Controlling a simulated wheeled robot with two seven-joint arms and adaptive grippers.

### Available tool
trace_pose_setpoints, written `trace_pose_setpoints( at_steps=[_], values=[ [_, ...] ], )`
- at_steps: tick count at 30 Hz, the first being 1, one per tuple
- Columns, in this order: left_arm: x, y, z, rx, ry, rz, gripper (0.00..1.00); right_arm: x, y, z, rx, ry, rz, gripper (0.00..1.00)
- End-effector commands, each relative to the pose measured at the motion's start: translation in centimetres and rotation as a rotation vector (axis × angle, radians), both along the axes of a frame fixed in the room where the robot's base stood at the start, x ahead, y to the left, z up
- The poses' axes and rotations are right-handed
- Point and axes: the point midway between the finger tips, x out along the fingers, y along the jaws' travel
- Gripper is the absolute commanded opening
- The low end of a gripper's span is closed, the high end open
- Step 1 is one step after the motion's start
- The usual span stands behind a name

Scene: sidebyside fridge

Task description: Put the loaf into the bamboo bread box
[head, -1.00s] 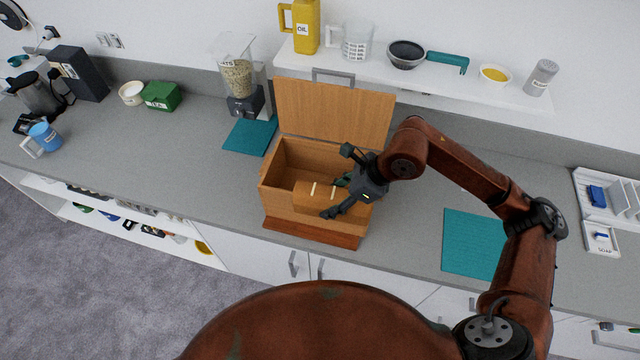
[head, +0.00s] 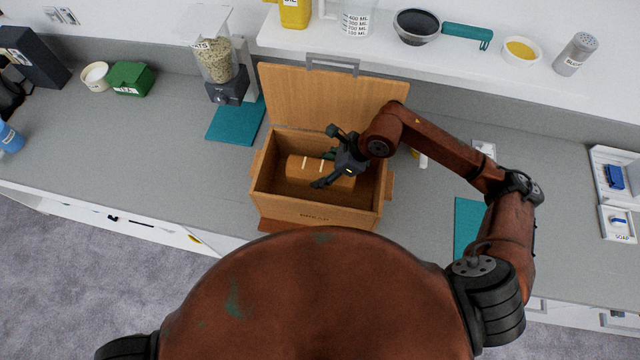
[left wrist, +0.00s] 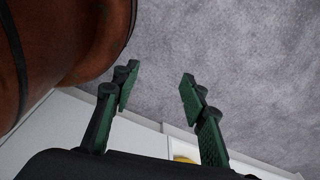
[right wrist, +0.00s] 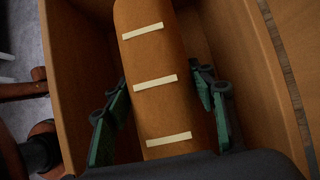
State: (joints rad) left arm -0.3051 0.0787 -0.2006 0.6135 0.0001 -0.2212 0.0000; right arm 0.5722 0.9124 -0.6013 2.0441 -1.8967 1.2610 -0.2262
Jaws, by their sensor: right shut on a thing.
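The bamboo bread box (head: 318,217) stands on the counter with its lid (head: 325,97) raised at the back. The brown loaf (head: 308,167) with pale stripes is inside the box opening, below the rim at the left and middle. My right gripper (head: 337,169) is shut on the right end of the loaf. In the right wrist view the loaf (right wrist: 150,55) lies between the two green-padded fingers (right wrist: 166,108), within the box walls (right wrist: 75,85). Whether the loaf touches the box floor is unclear. My left gripper (left wrist: 157,90) is open and empty over grey floor, out of the head view.
A teal mat (head: 236,120) and a grain dispenser (head: 220,65) stand left of the box. Another teal mat (head: 467,222) lies right.

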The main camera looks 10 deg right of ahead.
Motion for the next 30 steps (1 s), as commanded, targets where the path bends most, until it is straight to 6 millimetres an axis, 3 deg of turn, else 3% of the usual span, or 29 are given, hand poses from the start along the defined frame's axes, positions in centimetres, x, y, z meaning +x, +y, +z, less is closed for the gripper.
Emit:
trace_pose_setpoints(
  at_steps=[6, 21, 28, 29, 30],
  values=[
    [0.7, 0.0, 1.0, 0.000, -0.009, -0.001, 0.40, -0.2, 0.0, -3.7, 0.002, 0.003, -0.001, 0.13],
    [1.2, 0.1, 1.9, 0.000, -0.017, -0.002, 0.40, -0.1, 0.1, -8.9, 0.003, 0.001, 0.000, 0.13],
    [1.1, 0.1, 1.8, 0.001, -0.016, -0.001, 0.40, -0.1, 0.1, -9.1, 0.002, -0.002, 0.002, 0.13],
    [1.1, 0.1, 1.8, 0.001, -0.016, -0.001, 0.40, -0.1, 0.0, -9.2, 0.000, 0.000, 0.001, 0.52],
    [1.1, 0.1, 1.8, 0.001, -0.016, -0.001, 0.40, -0.1, 0.0, -9.2, 0.000, 0.000, 0.001, 0.55]
  ],
)
